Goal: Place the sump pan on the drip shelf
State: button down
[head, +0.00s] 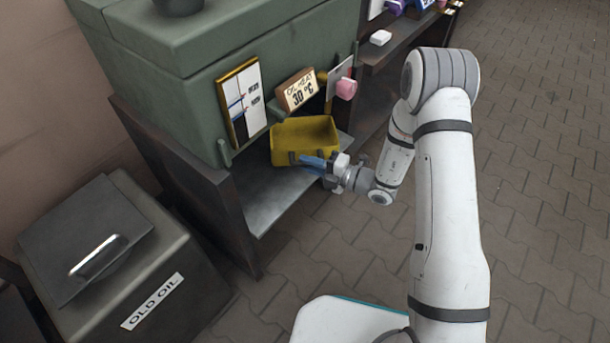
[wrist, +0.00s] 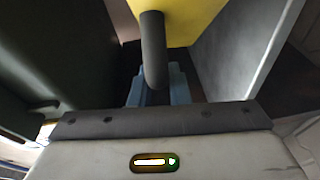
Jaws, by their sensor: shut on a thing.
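The yellow sump pan (head: 308,129) is at the opening under the green cabinet, over the drip shelf (head: 266,200). I cannot tell whether its underside touches the shelf. My gripper (head: 308,161) reaches in from the right, its blue fingers shut on the pan's dark handle. In the wrist view the gripper (wrist: 155,85) has its fingers at the dark handle bar (wrist: 153,48), with the yellow pan (wrist: 188,18) beyond. The front part of the shelf is bare; the part behind the pan is hidden.
The green cabinet (head: 190,65) stands above the shelf, with a dark side panel (head: 190,175) at its left. A framed chart (head: 241,100) and a temperature sign (head: 298,92) are on its front. An "OLD OIL" bin (head: 110,260) stands front left. The paved floor (head: 545,150) at right is clear.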

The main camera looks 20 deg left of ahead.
notch_tip(320, 180, down, 5)
jog(key=shift+r+b, duration=0.2)
jog(key=shift+b, duration=0.75)
jog(key=c, duration=1.4)
grip_release()
jog(key=shift+s+r, duration=0.1)
jog(key=shift+o, duration=0.2)
